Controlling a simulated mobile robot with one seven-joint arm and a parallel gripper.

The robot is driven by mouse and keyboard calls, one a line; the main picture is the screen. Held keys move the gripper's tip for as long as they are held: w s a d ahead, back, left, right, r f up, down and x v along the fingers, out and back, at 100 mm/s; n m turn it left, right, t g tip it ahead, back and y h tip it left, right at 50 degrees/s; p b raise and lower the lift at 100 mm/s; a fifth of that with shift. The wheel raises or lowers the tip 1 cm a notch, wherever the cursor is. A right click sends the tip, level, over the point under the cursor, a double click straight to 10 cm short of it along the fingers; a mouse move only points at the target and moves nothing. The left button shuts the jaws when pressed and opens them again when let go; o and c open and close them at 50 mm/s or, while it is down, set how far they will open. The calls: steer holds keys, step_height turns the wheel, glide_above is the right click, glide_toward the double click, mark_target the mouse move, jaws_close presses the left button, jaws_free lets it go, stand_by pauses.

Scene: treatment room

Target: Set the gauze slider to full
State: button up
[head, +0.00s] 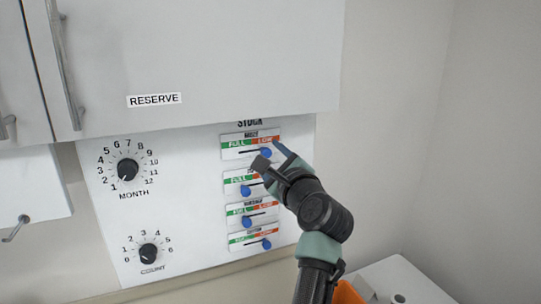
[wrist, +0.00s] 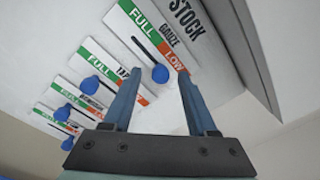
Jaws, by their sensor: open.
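The gauze slider is the top strip (head: 236,143) on the white stock panel, with a green FULL end at left and a red-orange LOW end at right. Its blue knob (head: 266,152) sits at the LOW end of the dark slot. In the wrist view the GAUZE label (wrist: 170,37) is readable, and the knob (wrist: 160,73) shows between the fingertips. My gripper (head: 271,155) is open at the knob, one finger to each side; its fingers also show in the wrist view (wrist: 160,79). I cannot tell whether either finger touches the knob.
Several similar sliders sit below; the second one's knob (head: 245,190) is close under my gripper. MONTH (head: 127,169) and COUNT (head: 149,253) dials are at left. A cabinet labelled RESERVE (head: 154,99) overhangs the panel. A white surface (head: 410,284) stands lower right.

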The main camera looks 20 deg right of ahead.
jaws_close()
stand_by(1.4)
